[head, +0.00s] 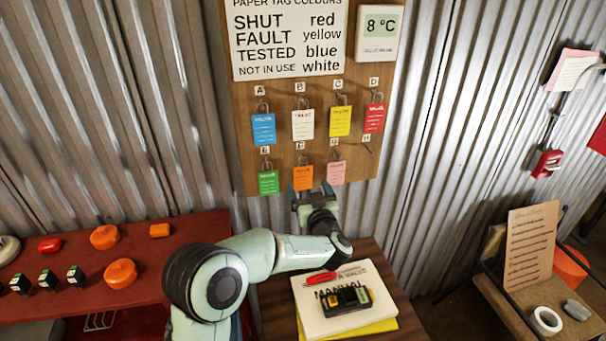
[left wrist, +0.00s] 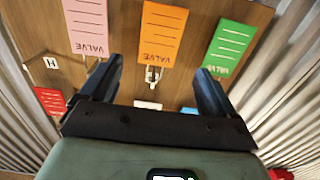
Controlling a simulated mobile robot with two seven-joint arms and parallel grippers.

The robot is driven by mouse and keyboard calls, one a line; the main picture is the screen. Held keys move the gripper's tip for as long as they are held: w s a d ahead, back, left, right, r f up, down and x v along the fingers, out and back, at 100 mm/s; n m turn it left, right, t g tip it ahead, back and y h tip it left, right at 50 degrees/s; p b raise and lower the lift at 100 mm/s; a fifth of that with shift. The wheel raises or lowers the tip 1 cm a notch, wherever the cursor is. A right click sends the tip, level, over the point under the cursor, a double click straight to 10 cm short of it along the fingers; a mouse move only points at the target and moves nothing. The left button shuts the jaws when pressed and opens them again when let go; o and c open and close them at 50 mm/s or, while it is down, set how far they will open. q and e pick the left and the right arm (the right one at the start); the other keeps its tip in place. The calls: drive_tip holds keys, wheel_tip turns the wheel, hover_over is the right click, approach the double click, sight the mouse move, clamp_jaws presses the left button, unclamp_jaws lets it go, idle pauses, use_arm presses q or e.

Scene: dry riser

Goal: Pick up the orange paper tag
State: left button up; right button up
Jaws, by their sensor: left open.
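The orange paper tag (head: 303,178) hangs in the lower row of the wooden board, between the green tag (head: 268,182) and the pink tag (head: 336,172). In the left wrist view the orange tag (left wrist: 162,35) appears upside down, marked VALVE, beyond and between my fingertips. My left gripper (head: 313,188) is open and empty, just in front of the tag's lower part. It also shows in the left wrist view (left wrist: 158,75), its two fingers spread apart. I cannot tell the exact gap between the fingers and the tag. My right gripper is not in view.
Blue, white, yellow and red tags hang in the upper row, such as the white tag (head: 303,124). Below stands a small table with a manual (head: 308,309) and a black-yellow device (head: 345,301). A red bench (head: 190,286) at left holds orange and red parts.

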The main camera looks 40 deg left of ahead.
sight(303, 172)
use_arm(q)
drive_tip(key=x, duration=0.2)
drive_tip(key=p+x, duration=0.1)
drive_tip(key=x, duration=0.3)
drive_tip(key=shift+w+d+r+p, duration=0.1)
drive_tip(key=shift+d+r+p, duration=0.1)
drive_tip(key=shift+r+p, duration=0.15)
drive_tip(key=shift+w+a+f, duration=0.1)
drive_tip(key=shift+w+a, duration=0.1)
drive_tip(key=shift+a, duration=0.05)
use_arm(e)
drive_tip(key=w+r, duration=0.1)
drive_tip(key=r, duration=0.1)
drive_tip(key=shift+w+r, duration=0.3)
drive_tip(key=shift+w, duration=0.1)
use_arm(q)
drive_tip(key=shift+s, duration=0.15)
drive_tip(key=shift+c, duration=0.3)
drive_tip(key=c, duration=1.1)
